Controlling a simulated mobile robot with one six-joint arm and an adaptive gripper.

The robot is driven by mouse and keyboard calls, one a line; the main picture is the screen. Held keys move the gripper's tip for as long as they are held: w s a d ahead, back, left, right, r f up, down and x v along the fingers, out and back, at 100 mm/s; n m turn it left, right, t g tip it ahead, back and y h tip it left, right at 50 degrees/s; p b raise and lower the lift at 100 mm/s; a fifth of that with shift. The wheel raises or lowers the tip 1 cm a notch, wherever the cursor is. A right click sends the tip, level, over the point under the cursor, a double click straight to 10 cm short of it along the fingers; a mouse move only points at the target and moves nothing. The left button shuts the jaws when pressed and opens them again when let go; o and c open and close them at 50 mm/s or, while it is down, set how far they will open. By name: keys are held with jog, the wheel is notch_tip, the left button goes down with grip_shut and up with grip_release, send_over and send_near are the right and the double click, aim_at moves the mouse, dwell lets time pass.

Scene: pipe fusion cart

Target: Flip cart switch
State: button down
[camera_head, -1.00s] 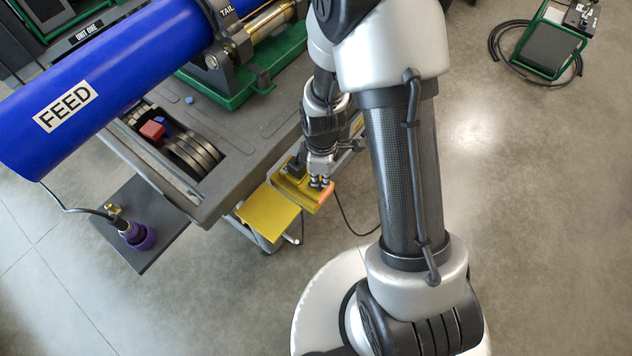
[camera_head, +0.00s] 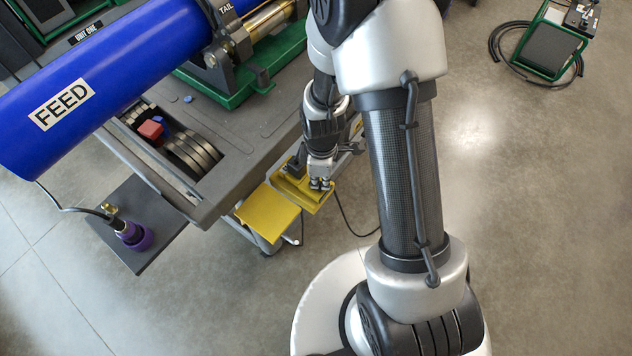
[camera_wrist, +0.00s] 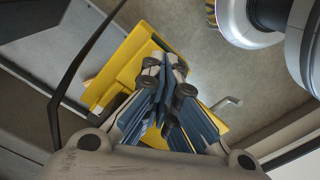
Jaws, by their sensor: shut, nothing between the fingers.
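The yellow switch box (camera_head: 311,203) is on the right side of the grey cart (camera_head: 250,150), with a yellow flap (camera_head: 268,213) beside it. My gripper (camera_head: 320,184) is shut and empty, its fingertips over the box. In the wrist view, my closed fingers (camera_wrist: 165,66) point at the yellow box (camera_wrist: 122,68), overlapping it. The switch itself is hidden behind the fingers or too small to make out. I cannot tell whether the fingertips touch the box.
A blue pipe marked FEED (camera_head: 75,105) lies across the cart's top. A purple-based fitting (camera_head: 137,237) stands on a side shelf at the cart's left. A black cable hangs near the box. A green-framed unit (camera_head: 548,45) stands at the back right.

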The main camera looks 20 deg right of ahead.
jog(key=shift+r+p, duration=2.8)
jog(key=shift+r, duration=0.75)
notch_tip(320, 180, up, 10)
jog(key=m+t, duration=0.1)
jog(key=m, duration=0.2)
notch_tip(320, 180, up, 15)
jog(key=m+t, duration=0.2)
jog(key=m, duration=0.4)
send_over(320, 185)
jog(key=s, duration=0.8)
jog(key=s+r+m+t, duration=0.1)
jog(key=s+r+m, duration=0.3)
jog(key=s, duration=0.3)
jog(key=shift+s+r+t, duration=0.15)
jog(key=shift+r+t, duration=0.1)
jog(key=shift+t, duration=0.05)
jog(key=shift+d, duration=0.1)
